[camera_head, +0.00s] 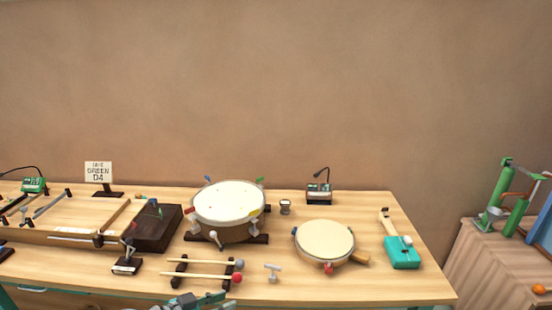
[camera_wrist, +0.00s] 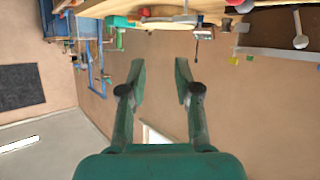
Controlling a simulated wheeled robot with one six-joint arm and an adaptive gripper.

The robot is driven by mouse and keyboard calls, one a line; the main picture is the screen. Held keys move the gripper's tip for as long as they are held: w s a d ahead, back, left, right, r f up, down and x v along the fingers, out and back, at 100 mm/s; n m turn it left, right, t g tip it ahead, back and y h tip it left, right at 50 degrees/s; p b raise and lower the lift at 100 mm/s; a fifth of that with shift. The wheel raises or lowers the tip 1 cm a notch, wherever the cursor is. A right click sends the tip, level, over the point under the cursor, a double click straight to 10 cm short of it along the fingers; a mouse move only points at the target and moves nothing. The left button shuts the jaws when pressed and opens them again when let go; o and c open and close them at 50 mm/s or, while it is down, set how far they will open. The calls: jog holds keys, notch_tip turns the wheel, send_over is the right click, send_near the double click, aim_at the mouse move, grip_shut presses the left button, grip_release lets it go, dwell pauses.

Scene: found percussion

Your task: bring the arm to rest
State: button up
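My gripper (camera_wrist: 160,72) shows in the wrist view with its two green fingers apart and nothing between them. Behind the gap is only the plain brown wall. In the head view, a grey and green part of my arm shows at the bottom edge, in front of the wooden table (camera_head: 350,290). The fingers cannot be made out there. No object is in contact with the gripper in the wrist view.
On the table are a large drum (camera_head: 230,203), a frame drum (camera_head: 324,242), a mallet rack (camera_head: 205,270), a teal shaker-like block (camera_head: 401,252) and a sign (camera_head: 98,172). A side cabinet (camera_head: 490,265) with green items stands right. The table's right front is clear.

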jog(key=s+d+f+n+t+y, duration=0.1)
jog(key=d+f+n+y, duration=0.15)
jog(key=d+f, duration=0.55)
jog(key=s+d+f+n+y, duration=0.1)
jog(key=s+d+f+n, duration=0.15)
jog(key=d+f, duration=0.5)
jog(key=s+d+f+n+y, duration=0.4)
jog(key=s+d+f, duration=0.4)
jog(key=s+f, duration=0.25)
jog(key=s+d+r+n+t+y, duration=0.1)
jog(key=s+d+r+y, duration=0.15)
jog(key=s, duration=0.65)
jog(key=s+d+r+t+y, duration=0.1)
jog(key=s+d+r, duration=0.2)
jog(key=s, duration=0.6)
jog(key=s+d+r+t, duration=0.1)
jog(key=s+r, duration=0.5)
jog(key=r, duration=0.2)
jog(key=s+d+r+m+t+h, duration=0.1)
jog(key=s+d+r+t, duration=0.1)
jog(key=s+r, duration=0.4)
notch_tip(320, 180, up, 4)
jog(key=shift+f+m, duration=0.25)
jog(key=shift+m, duration=0.05)
